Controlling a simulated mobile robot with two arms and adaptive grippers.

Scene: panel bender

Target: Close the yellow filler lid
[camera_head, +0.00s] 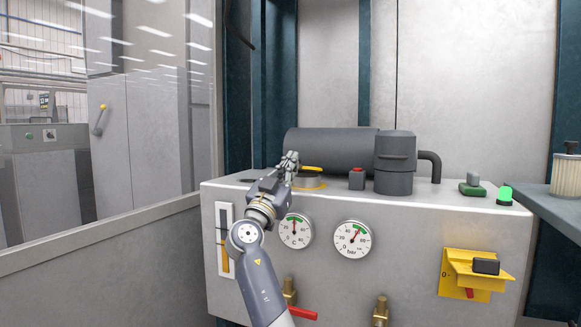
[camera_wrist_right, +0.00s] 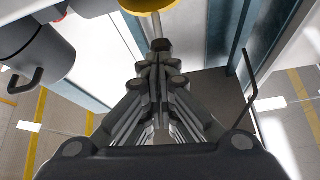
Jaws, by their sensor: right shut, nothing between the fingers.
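The yellow filler lid (camera_head: 316,169) is on top of the grey machine tank, right beside my right gripper. It looks nearly level above a short filler neck (camera_head: 309,181) with a yellow ring at its base. I cannot tell whether it is fully seated. In the right wrist view a yellow round part (camera_wrist_right: 146,5) shows at the top edge, just beyond the fingertips. My right gripper (camera_head: 291,160) is shut and empty, at the left side of the lid; its closed fingers show in the wrist view (camera_wrist_right: 160,48). Whether it touches the lid is unclear. My left gripper is not in view.
A dark horizontal cylinder (camera_head: 335,148) lies behind the lid. A red-topped block (camera_head: 357,179) and an upright motor (camera_head: 395,165) stand to its right. Gauges (camera_head: 295,231), a valve with a red handle (camera_head: 300,312) and a yellow switch (camera_head: 468,272) are on the front face.

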